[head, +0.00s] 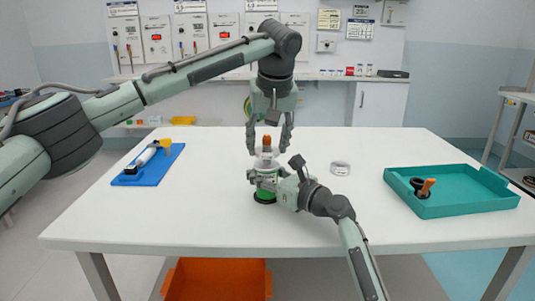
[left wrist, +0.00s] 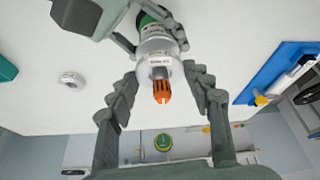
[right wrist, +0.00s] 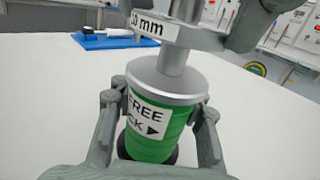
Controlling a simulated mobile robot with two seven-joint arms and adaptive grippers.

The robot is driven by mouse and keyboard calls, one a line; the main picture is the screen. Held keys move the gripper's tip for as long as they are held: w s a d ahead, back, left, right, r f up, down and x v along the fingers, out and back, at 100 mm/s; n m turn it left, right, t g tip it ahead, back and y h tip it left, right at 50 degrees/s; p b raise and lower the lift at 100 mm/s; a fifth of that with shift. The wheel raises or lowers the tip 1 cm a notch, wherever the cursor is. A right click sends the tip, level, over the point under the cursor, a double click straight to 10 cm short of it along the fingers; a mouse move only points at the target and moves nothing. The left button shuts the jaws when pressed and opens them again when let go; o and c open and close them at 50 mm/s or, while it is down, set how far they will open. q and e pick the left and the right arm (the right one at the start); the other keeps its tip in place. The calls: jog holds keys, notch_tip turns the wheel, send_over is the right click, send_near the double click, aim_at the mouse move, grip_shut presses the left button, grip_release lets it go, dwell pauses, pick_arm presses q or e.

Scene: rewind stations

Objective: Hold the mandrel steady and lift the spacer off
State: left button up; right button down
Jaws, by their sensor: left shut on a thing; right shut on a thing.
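The mandrel stands upright on the white table, with a green body (head: 265,196) and an orange tip (head: 267,141). My right gripper (head: 264,179) is shut around the green body, which shows a partly hidden label in the right wrist view (right wrist: 151,140). The spacer is a pale ring with a "mm" label (right wrist: 147,24); it also shows in the left wrist view (left wrist: 158,62). My left gripper (head: 268,150) comes down from above, shut on the spacer, with the orange tip between its fingers. Bare metal shaft shows between the spacer and the body's grey top flange.
A pale ring (head: 340,168) lies alone on the table to the right. A teal tray (head: 465,203) at the right holds a black and orange part (head: 424,187). A blue holder (head: 163,175) stands at the left. An orange bin (head: 217,280) is below the table.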

jog(key=c, duration=0.8)
grip_release()
pick_arm(q)
notch_tip(320, 180, up, 8)
jog(key=shift+f, duration=0.25)
